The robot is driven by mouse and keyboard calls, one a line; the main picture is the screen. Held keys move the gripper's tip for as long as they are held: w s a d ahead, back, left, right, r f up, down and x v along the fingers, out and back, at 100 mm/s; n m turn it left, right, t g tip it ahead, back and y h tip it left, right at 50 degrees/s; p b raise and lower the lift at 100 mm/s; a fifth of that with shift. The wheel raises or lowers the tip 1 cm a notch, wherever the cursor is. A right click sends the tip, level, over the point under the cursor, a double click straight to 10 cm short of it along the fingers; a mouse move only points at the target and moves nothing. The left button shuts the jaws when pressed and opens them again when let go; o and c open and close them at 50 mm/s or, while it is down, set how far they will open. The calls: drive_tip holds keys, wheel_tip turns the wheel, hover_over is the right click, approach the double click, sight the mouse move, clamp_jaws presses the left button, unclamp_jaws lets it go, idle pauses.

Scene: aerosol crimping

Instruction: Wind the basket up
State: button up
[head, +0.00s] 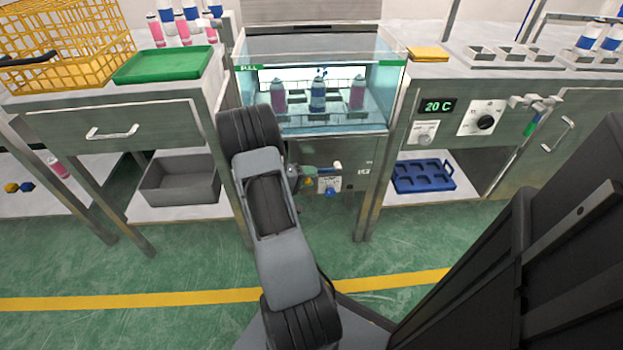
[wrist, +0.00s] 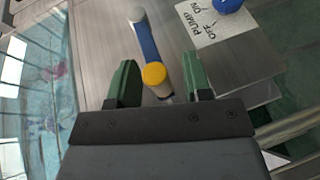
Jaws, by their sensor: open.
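The winding crank shows in the wrist view, with a grey hub (wrist: 137,15), a blue arm (wrist: 148,42) and a yellow-ended handle (wrist: 155,75). My gripper (wrist: 158,84) is open, its two green fingers on either side of the handle with gaps to both. In the head view the handle (head: 338,165) shows small on the cabinet front, and my arm hides most of the gripper. The basket (head: 300,100) is inside the glass water tank (head: 265,122), holding one blue and two pink cans; its depth is hard to judge.
A pump label (wrist: 205,22) and blue knob (head: 330,192) sit close by the crank. A yellow wire basket (head: 100,62) and green tray (head: 170,63) stand on the left bench. A control panel (head: 470,118) is to the right. The green floor in front is clear.

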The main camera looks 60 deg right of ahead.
drive_tip(key=shift+s+d+f, duration=0.15)
drive_tip(key=shift+s+d, duration=0.2)
drive_tip(key=shift+d, duration=0.25)
drive_tip(key=shift+a+f, duration=0.1)
drive_tip(key=shift+f, duration=0.05)
clamp_jaws()
